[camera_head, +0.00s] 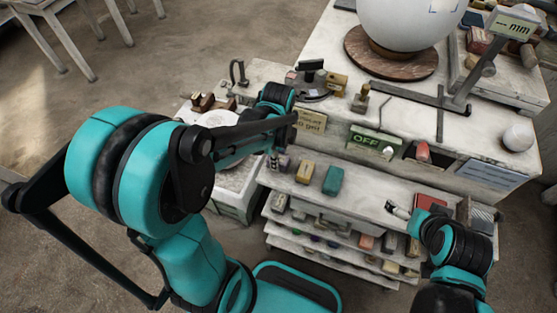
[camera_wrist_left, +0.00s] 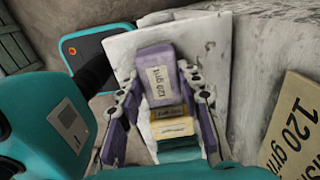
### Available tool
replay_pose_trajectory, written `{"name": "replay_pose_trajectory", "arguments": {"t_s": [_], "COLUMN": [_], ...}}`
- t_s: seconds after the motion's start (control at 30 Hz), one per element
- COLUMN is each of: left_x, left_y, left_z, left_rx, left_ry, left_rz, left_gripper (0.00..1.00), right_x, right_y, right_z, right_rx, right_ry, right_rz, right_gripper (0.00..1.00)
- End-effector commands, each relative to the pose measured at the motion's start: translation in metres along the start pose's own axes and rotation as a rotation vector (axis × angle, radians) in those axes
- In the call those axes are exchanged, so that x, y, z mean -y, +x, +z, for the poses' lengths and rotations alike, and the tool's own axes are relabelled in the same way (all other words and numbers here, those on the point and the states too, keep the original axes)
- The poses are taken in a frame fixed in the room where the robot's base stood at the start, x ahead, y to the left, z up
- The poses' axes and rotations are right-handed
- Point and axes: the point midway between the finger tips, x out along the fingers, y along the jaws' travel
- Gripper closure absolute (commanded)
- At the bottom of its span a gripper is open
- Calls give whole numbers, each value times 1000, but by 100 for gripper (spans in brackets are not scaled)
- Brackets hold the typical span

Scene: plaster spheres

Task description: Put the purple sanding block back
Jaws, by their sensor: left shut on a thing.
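The purple sanding block (camera_wrist_left: 157,77), with a "120 grit" label, is between the two fingers of my left gripper (camera_wrist_left: 160,86) in the left wrist view. The gripper is shut on it. Beyond the block, a yellow block (camera_wrist_left: 172,127) and a teal block (camera_wrist_left: 180,154) lie on a pale shelf. In the head view, the yellow block (camera_head: 305,172) and teal block (camera_head: 333,180) are in a row on the upper shelf. My left gripper (camera_head: 278,162) is at that shelf's left end, and the purple block is hard to make out there. My right gripper (camera_head: 397,210) is over the shelf's right part, its opening unclear.
A "120 grit" sign (camera_head: 309,122) stands behind the shelf, and an "OFF" sign (camera_head: 364,140) is to its right. Lower shelves (camera_head: 300,241) hold several small blocks. A red block (camera_head: 430,203) is near my right gripper. A large white sphere (camera_head: 405,20) stands on the bench behind.

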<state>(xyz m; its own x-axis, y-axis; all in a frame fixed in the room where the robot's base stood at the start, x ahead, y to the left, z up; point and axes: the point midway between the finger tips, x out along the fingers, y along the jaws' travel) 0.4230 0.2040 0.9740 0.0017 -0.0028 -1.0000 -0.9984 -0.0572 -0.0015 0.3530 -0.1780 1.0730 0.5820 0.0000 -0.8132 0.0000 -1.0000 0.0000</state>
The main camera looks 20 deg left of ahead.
Motion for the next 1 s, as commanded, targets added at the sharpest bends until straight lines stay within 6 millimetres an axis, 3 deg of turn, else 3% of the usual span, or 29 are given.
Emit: {"name": "replay_pose_trajectory", "arguments": {"t_s": [0.07, 0.4, 0.43, 0.5, 0.83, 1.0], "left_x": [0, 0, 0, 0, 0, 0], "left_y": [11, 14, 12, 12, 9, -14], "left_z": [0, 0, 0, 0, 0, 0], "left_rx": [0, 0, 0, 0, 0, 0], "left_ry": [0, 0, 0, 0, 0, 0], "left_rz": [0, 0, 0, 0, 0, 0], "left_gripper": [97, 97, 57, 44, 44, 44], "right_x": [0, 0, 0, 0, 0, 0], "right_y": [4, 6, 5, 5, 3, -5], "right_z": [3, 4, 4, 3, 2, -4], "right_rx": [0, 0, 0, 0, 0, 0], "right_ry": [0, 0, 0, 0, 0, 0], "right_rz": [0, 0, 0, 0, 0, 0], "right_gripper": [0, 0, 0, 0, 0, 0]}}
